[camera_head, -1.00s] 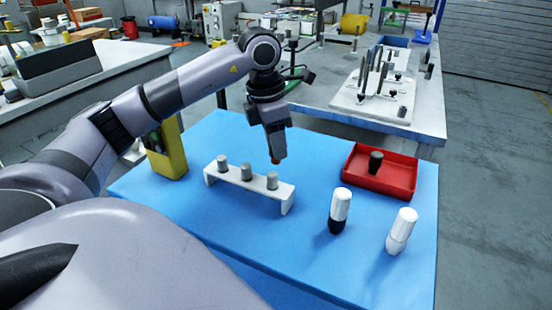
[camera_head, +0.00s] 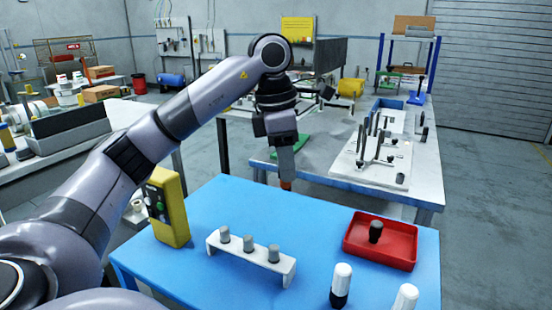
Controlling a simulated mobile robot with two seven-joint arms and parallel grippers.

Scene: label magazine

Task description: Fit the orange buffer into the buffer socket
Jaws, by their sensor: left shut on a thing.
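My left gripper (camera_head: 286,178) points down over the far edge of the blue table. The buffer appears to be above the table surface. I cannot clearly make out the buffer socket in this view. My right gripper is not in view.
A white rack (camera_head: 222,251) with three grey pegs stands on the blue table (camera_head: 210,205). A yellow control box (camera_head: 168,208) is left, a red tray (camera_head: 352,238) with a dark part is right. Two white-topped cylinders stand in front. A grey worktable with fixtures (camera_head: 375,160) lies behind.

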